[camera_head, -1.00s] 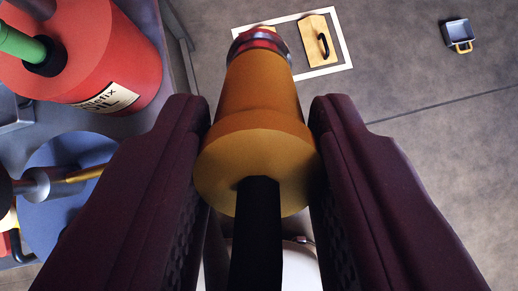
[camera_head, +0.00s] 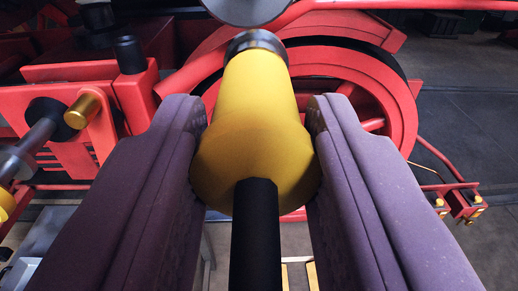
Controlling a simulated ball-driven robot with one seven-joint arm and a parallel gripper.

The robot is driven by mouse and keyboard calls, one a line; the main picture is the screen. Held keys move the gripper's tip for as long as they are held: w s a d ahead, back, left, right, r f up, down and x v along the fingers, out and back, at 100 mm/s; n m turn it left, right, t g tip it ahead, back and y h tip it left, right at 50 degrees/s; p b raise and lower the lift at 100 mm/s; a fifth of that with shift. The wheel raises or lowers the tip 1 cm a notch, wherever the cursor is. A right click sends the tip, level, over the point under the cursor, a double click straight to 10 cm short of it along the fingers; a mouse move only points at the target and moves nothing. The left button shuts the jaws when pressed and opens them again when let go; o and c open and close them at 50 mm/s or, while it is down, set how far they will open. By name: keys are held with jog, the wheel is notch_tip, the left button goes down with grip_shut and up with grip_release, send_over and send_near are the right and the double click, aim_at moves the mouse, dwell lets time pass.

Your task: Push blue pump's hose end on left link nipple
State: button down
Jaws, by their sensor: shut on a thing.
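My gripper (camera_head: 258,118) is shut on the yellow hose end (camera_head: 260,85), with one dark purple padded jaw on each side. The hose end is a stepped yellow cylinder with a dark metal ring at its far tip. The black hose (camera_head: 258,235) runs from it toward the camera. A short brass cylinder (camera_head: 82,112) stands out from a red part at the left, apart from the hose end. I cannot tell whether it is the left link nipple. The blue pump is not in view.
A large red wheel (camera_head: 375,85) with red machine frame fills the background behind the hose end. A grey rounded part (camera_head: 250,8) is just beyond its tip. A red bracket with brass fittings (camera_head: 460,203) is low at the right. Open floor shows at the right.

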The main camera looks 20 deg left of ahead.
aim_at(246, 39)
jog(key=r, duration=0.2)
jog(key=shift+s+r+y, duration=0.25)
jog(key=shift+r+y, duration=0.15)
jog(key=shift+w+a+r, duration=0.1)
jog(key=shift+w, duration=0.1)
jog(key=shift+p+x, duration=0.65)
jog(key=shift+x, duration=1.45)
jog(key=shift+w, duration=0.15)
jog(key=shift+b+x, duration=0.5)
jog(key=shift+x, duration=0.9)
jog(key=shift+w+a+r, duration=0.1)
jog(key=shift+w, duration=0.1)
jog(key=c, duration=0.7)
grip_release()
jog(key=shift+o, duration=0.2)
